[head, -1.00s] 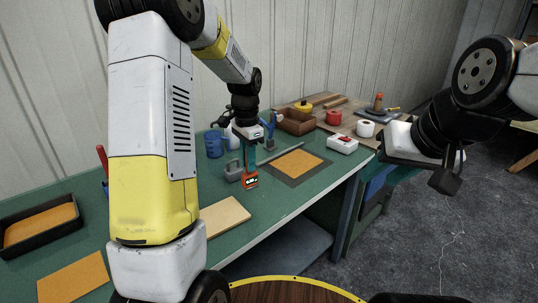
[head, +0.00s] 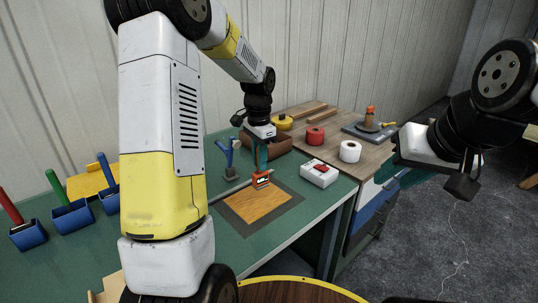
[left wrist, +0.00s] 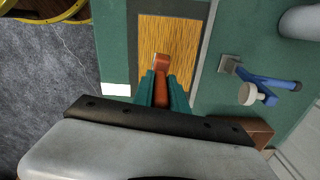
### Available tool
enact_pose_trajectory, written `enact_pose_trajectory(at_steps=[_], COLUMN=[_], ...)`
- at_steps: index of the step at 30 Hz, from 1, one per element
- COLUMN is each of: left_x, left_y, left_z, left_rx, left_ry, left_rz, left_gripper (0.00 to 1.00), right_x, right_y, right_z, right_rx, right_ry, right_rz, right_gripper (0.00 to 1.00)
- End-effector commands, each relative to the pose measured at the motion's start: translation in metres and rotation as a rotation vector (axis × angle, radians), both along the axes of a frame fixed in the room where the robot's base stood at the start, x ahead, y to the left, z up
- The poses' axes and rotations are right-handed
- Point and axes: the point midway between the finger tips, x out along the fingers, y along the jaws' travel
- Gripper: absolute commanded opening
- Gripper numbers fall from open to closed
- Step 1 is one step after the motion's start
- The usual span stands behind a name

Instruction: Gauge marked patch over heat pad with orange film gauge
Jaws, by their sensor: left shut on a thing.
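My left gripper (head: 262,160) is shut on the orange film gauge (head: 262,180), which has a small dark display. The gauge hangs at the back edge of the orange, streaked patch (head: 257,205), on the dark grey pad (head: 232,219) on the green bench. In the left wrist view, the gauge (left wrist: 162,65) is between the teal fingers (left wrist: 162,88), its tip over the patch (left wrist: 182,38). I cannot tell whether it touches. My right gripper (head: 425,172) is off the bench at the right; its finger opening is unclear.
A white box with a red switch (head: 319,175) stands right of the pad. Blue holders (head: 72,215) stand at left.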

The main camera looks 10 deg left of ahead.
Motion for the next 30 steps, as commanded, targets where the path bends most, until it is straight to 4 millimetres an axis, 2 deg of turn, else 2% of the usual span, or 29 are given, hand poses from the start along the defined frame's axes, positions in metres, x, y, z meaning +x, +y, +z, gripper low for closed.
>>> enact_pose_trajectory(at_steps=[18,30], left_x=[0.0,0.0], left_y=[0.0,0.0], left_z=[-0.053,-0.06], left_rx=[0.0,0.0], left_ry=[0.001,0.0], left_rz=[0.0,0.0], left_gripper=[0.0,0.0], right_x=[0.0,0.0], right_y=[0.0,0.0], right_z=[0.0,0.0], right_rx=[0.0,0.0], right_ry=[0.0,0.0], right_rz=[0.0,0.0], right_gripper=[0.36,0.36])
